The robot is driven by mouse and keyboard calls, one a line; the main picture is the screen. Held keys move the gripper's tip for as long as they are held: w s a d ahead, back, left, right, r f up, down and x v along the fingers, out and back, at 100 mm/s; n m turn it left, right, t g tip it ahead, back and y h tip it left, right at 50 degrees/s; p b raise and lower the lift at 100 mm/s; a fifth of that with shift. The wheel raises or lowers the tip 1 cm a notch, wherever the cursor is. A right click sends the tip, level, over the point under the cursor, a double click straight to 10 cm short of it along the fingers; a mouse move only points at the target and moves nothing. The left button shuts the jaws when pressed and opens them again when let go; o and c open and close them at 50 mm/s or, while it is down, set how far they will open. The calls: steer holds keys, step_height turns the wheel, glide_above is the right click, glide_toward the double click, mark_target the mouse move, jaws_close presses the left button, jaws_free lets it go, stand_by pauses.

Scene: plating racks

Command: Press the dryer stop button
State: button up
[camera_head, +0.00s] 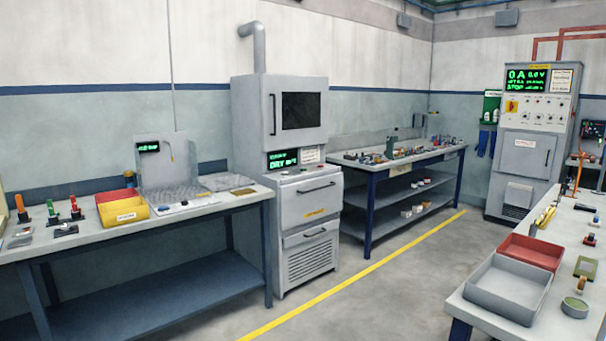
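The dryer (288,200) is a tall grey cabinet in the middle, against the wall, with a pipe on top. A green display (283,159) on its front reads "DRY" and a number too small to be sure of. Below the display is a narrow ledge (303,174) with small controls. A reddish spot shows there, but I cannot tell which control is the stop button. My gripper is not in view.
A workbench (130,226) with bins stands left of the dryer, another bench (400,163) right of it. A near table (490,318) holding a grey tray (508,288) fills the lower right. Open floor (390,280) with a yellow line lies before the dryer.

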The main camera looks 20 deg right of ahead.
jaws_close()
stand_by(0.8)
